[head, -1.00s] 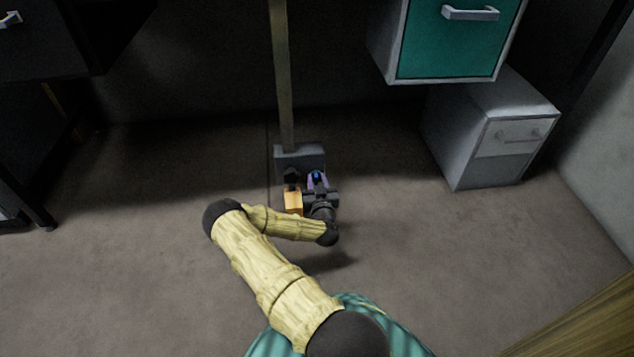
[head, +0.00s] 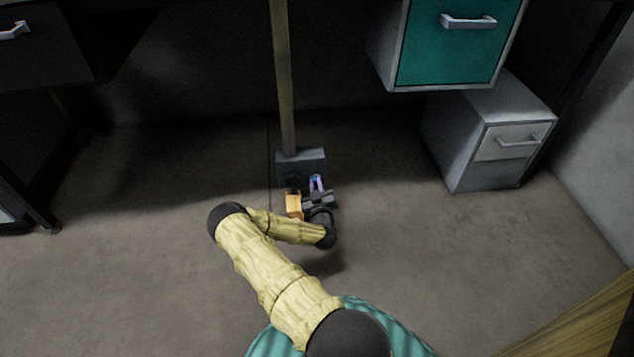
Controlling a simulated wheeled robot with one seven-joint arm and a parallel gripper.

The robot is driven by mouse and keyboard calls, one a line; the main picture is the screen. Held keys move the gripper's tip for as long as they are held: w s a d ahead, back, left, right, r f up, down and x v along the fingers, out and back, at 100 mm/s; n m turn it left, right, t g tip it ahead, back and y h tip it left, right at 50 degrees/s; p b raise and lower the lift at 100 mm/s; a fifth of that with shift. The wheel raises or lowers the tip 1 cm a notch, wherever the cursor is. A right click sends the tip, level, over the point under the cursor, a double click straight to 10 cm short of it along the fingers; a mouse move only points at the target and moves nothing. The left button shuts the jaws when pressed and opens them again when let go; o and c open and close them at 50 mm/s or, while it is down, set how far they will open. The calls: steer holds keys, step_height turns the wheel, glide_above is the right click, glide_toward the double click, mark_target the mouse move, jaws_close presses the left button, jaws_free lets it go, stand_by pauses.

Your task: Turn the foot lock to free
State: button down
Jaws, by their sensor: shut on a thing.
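The foot lock is a small purple-blue piece (head: 316,183) low on the front of a grey block (head: 302,162) at the foot of a post, in the middle of the head view. My gripper (head: 317,193) reaches down to it from the front and is shut on it. The gripper's dark body hides the lower part of the lock, so its exact turn is hard to tell. An orange block (head: 293,204) shows just left of my gripper.
The post (head: 282,80) rises behind the lock. A grey drawer cabinet (head: 490,140) stands on the floor at the right, below a teal-fronted drawer unit (head: 450,45). A dark desk unit (head: 45,50) is at the left. The floor (head: 120,260) is clear to the left.

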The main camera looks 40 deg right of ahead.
steer(key=shift+w+a+f+n+p, duration=0.2)
steer(key=shift+f+n+p, duration=0.1)
steer(key=shift+n, duration=2.15)
steer(key=shift+w+a+f+n+p, duration=0.1)
steer(key=shift+a+f+n+p, duration=0.15)
steer(key=shift+n, duration=2.25)
steer(key=shift+w+a+f+n+p, duration=0.15)
steer(key=shift+f+n+p, duration=0.2)
steer(key=shift+n, duration=2.1)
steer(key=c, duration=1.5)
jaws_free()
steer(key=shift+o, duration=0.2)
steer(key=shift+s, duration=0.15)
